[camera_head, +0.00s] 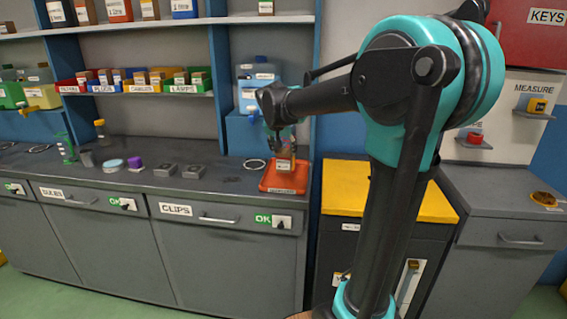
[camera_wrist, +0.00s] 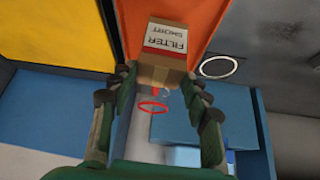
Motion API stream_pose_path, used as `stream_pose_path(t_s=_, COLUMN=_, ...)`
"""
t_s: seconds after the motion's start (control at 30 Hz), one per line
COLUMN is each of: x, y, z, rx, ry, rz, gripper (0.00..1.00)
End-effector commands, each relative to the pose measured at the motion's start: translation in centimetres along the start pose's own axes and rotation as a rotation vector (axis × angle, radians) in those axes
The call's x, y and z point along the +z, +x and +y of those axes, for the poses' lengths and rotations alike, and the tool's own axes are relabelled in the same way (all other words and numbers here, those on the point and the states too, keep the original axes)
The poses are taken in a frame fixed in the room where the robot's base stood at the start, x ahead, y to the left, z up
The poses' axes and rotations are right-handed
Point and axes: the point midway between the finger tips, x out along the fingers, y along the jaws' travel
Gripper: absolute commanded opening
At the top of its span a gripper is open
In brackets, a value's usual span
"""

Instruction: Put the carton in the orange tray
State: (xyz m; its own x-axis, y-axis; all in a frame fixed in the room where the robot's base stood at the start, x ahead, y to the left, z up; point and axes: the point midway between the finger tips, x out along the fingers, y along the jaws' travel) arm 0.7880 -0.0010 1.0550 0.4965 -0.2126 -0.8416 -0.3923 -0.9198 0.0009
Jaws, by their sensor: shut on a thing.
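The carton (camera_wrist: 163,64) is a small brown box with a white label reading "FILTER SHORT", upside down in the wrist view. My gripper (camera_wrist: 160,84) is shut on it, one finger on each side. In the head view my gripper (camera_head: 282,150) is at the end of the arm, over the orange tray, with the carton (camera_head: 283,165) below it. The orange tray (camera_head: 283,186) lies on the grey counter; it also fills the top of the wrist view (camera_wrist: 205,22). The carton is over or in the tray; I cannot tell whether it touches the bottom.
A blue container (camera_head: 250,88) stands behind the tray by a blue post. A yellow-topped cabinet (camera_head: 440,205) stands to the right. Small jars and grey blocks (camera_head: 180,171) sit farther left on the counter (camera_head: 225,185).

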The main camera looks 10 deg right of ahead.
Motion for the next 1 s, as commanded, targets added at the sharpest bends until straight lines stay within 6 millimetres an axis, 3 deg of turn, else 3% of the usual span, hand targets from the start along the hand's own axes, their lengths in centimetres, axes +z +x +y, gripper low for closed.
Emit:
stream_pose_path(t_s=0.43, x=2.5, y=4.0, z=0.0, rx=0.0, ry=0.0, rz=0.0, gripper=0.0)
stream_pose_path(t_s=0.83, x=2.9, y=4.5, z=0.0, rx=0.0, ry=0.0, rz=0.0, gripper=0.0)
stream_pose_path(t_s=0.87, x=2.9, y=4.5, z=0.0, rx=0.0, ry=0.0, rz=0.0, gripper=0.5)
stream_pose_path(t_s=1.0, x=2.9, y=4.5, z=0.0, rx=0.0, ry=0.0, rz=0.0, gripper=0.67)
